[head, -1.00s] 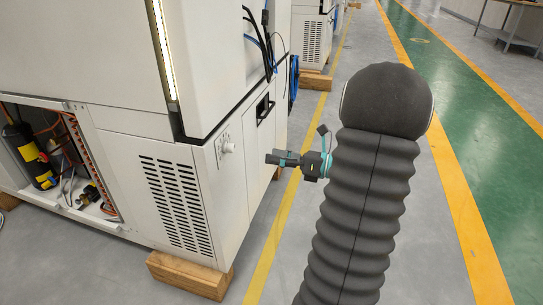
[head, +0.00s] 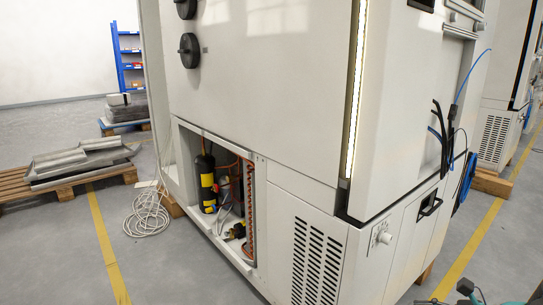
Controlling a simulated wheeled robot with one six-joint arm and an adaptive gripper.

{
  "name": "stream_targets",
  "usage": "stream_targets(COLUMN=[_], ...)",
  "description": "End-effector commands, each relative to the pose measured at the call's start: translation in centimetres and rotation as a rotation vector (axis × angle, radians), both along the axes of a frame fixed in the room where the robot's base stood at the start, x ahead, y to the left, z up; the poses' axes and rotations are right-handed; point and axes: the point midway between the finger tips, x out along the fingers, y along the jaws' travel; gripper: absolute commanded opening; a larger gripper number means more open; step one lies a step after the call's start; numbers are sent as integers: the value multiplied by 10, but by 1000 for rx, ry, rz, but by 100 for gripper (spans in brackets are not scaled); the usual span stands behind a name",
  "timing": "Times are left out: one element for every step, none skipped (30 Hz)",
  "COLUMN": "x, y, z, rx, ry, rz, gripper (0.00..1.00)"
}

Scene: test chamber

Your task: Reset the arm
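Only a small dark and teal part of my arm (head: 470,294) shows at the bottom right edge of the head view. The fingertips cannot be made out, so the state of my gripper is not visible. The white test chamber (head: 262,75) fills the middle of the view. Its lower compartment is open and shows a black cylinder with yellow labels (head: 207,182), pipes and copper coils. The arm part lies to the right of the chamber's vented lower panel (head: 318,262).
A coiled grey cable (head: 148,213) lies on the floor left of the chamber. Wooden pallets (head: 65,186) with metal sheets and a blue shelf (head: 127,50) stand farther left. Black and blue cables (head: 443,135) hang on the chamber's right side. Grey floor is clear at the lower left.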

Motion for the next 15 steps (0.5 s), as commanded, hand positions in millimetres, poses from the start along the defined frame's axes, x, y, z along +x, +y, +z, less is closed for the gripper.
stream_targets(x=[-10, -17, -26, -32, -38, -45, -51, -56, -62, -66, -70, -75, -78, -81, -85], y=[14, 21, 29, 35, 41, 47, 52, 56, 61, 65, 68, 72, 75, 77, 81], z=[-1, -2, -3, -3, -3, -3, -2, 0, 2, 5, 7, 11, 14, 17, 22], rx=[-101, -164, -245, -304, -365, -442, -502, -557, -630, -684, -735, -804, -853, -901, -963], ry=[-4, -9, -15, -23, -31, -44, -56, -69, -85, -100, -114, -135, -151, -167, -191], rz=[93, 153, 234, 296, 358, 442, 505, 568, 650, 707, 765, 841, 896, 949, 1018], gripper=[55, 55, 55, 55, 55, 55, 55, 55, 55, 55, 55, 55, 55, 55, 55])
